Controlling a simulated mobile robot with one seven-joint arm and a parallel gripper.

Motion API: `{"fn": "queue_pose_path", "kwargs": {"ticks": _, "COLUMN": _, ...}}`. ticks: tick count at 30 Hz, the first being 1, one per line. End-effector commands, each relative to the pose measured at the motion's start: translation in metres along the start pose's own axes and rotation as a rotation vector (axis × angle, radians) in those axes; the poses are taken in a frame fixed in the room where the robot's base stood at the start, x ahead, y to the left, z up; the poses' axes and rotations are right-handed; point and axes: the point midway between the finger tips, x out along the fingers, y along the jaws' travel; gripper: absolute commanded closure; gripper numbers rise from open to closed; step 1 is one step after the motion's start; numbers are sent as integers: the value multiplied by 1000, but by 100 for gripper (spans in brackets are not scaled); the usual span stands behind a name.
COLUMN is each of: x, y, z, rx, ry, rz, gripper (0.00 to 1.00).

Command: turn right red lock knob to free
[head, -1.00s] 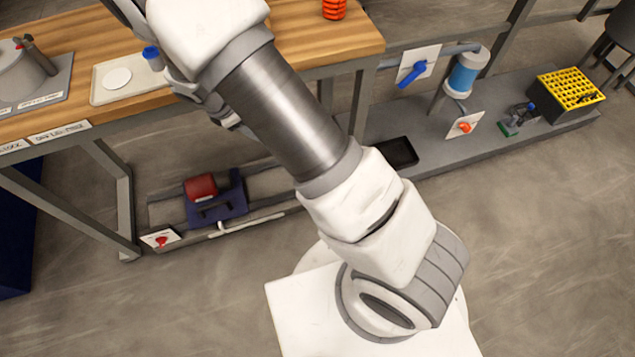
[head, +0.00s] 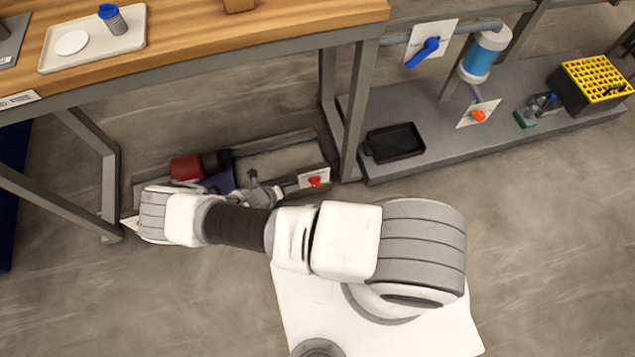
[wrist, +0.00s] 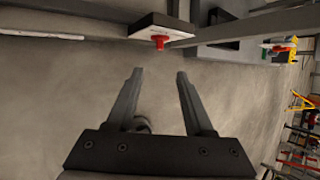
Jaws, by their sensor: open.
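The right red lock knob (head: 315,181) sits on a small white plate (head: 313,172) at the right end of the low frame under the bench. In the wrist view the red knob (wrist: 160,42) sticks out of its plate, just beyond and roughly centred between the fingertips. My gripper (wrist: 160,75) is open and empty, with bare floor between its fingers. In the head view my gripper (head: 272,188) is to the left of the knob, apart from it. My arm hides the left knob.
A red cylinder and blue block (head: 205,170) lie in the low frame behind my arm. The bench leg (head: 352,125) stands just right of the knob. A black tray (head: 395,143) is on the low shelf further right. The floor in front is clear.

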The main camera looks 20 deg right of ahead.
Motion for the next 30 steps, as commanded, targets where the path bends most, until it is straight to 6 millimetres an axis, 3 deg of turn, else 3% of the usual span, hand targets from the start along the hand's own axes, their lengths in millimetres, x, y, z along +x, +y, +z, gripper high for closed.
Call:
{"fn": "queue_pose_path", "kwargs": {"ticks": 3, "x": 13, "y": 2, "z": -11, "rx": -61, "ry": -9, "rz": -4, "gripper": 48}}
{"fn": "queue_pose_path", "kwargs": {"ticks": 11, "x": 45, "y": 4, "z": -14, "rx": -73, "ry": -10, "rz": -5, "gripper": 48}}
{"fn": "queue_pose_path", "kwargs": {"ticks": 24, "x": 142, "y": 4, "z": -13, "rx": -70, "ry": -9, "rz": -4, "gripper": 48}}
{"fn": "queue_pose_path", "kwargs": {"ticks": 30, "x": 174, "y": 4, "z": -12, "rx": -69, "ry": -10, "rz": -3, "gripper": 48}}
